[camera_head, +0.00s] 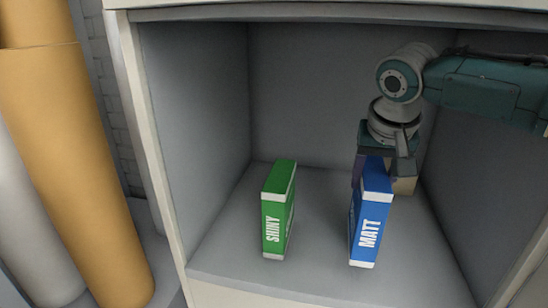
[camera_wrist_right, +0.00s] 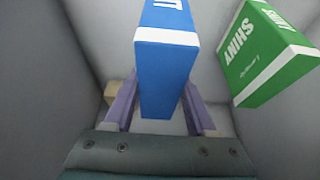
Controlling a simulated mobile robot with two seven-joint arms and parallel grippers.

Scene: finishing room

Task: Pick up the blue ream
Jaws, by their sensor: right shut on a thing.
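The blue ream (camera_head: 371,222), marked MATT, stands upright on the cabinet floor on the right in the head view. It also fills the middle of the right wrist view (camera_wrist_right: 165,75). My right gripper (camera_wrist_right: 160,105) comes from the back right, with one purple finger on each side of the ream. It is shut on the blue ream. In the head view the ream and the wrist hide most of the right gripper (camera_head: 366,180). My left gripper is in neither view.
A green ream (camera_head: 275,215), marked SHINY, stands left of the blue one with a gap between; it also shows in the wrist view (camera_wrist_right: 262,55). A tan block (camera_head: 404,186) is behind my gripper. Cabinet walls (camera_head: 195,110) enclose both sides. Large tan rolls (camera_head: 75,150) stand outside, left.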

